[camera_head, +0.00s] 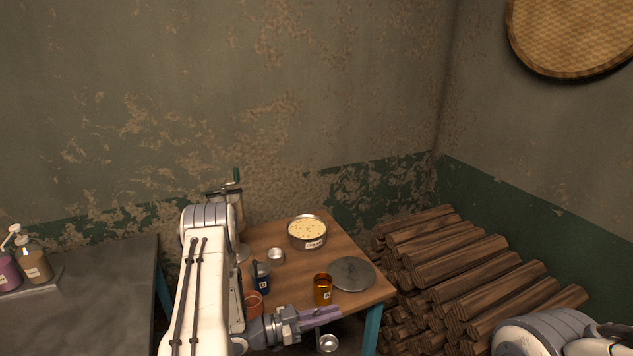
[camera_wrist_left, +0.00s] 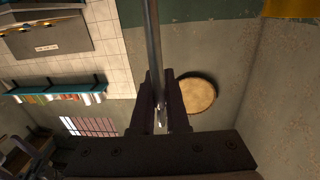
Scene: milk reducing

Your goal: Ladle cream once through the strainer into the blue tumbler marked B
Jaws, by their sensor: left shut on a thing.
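My left gripper (camera_head: 326,315) is at the front edge of the wooden table, shut on a thin metal rod (camera_wrist_left: 154,50), which looks like the ladle's handle. A small metal bowl (camera_head: 328,343), likely the ladle's, shows just below the gripper; its contents cannot be made out. A metal pot of pale, speckled cream (camera_head: 307,229) stands at the back of the table. A dark blue tumbler (camera_head: 262,284) with a white label stands left of centre; its letter is too small to read. Something dark sits at its rim, perhaps the strainer. My right gripper is out of view.
An amber tumbler (camera_head: 322,290) and a flat metal lid (camera_head: 352,274) lie near the gripper. A small metal cup (camera_head: 276,256), a terracotta cup (camera_head: 253,302) and a green-handled device (camera_head: 236,192) are also on the table. Stacked logs (camera_head: 460,265) fill the right.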

